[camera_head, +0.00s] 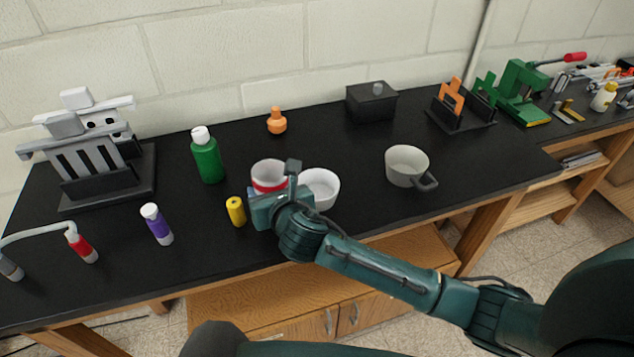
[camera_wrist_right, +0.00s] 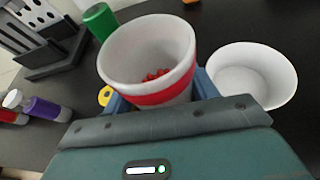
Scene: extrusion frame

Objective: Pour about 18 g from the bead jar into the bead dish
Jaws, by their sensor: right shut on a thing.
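The bead jar (camera_head: 268,174) is a whitish cup with a red band. In the right wrist view the jar (camera_wrist_right: 150,55) has red beads low inside it and looks roughly upright. My right gripper (camera_head: 268,203) is shut on the jar, with blue fingers on both sides of it. The bead dish (camera_head: 322,187) is a white round bowl on the black bench, just right of the jar. In the right wrist view the dish (camera_wrist_right: 252,78) looks empty. I cannot tell whether the jar touches the bench. My left gripper is not in view.
A yellow cylinder (camera_head: 236,211) stands close left of my right gripper. A green bottle (camera_head: 207,158), a purple-labelled tube (camera_head: 157,224) and an orange bottle (camera_head: 277,121) stand around it. A grey handled pot (camera_head: 407,166) stands to the right of the dish, with clear bench between.

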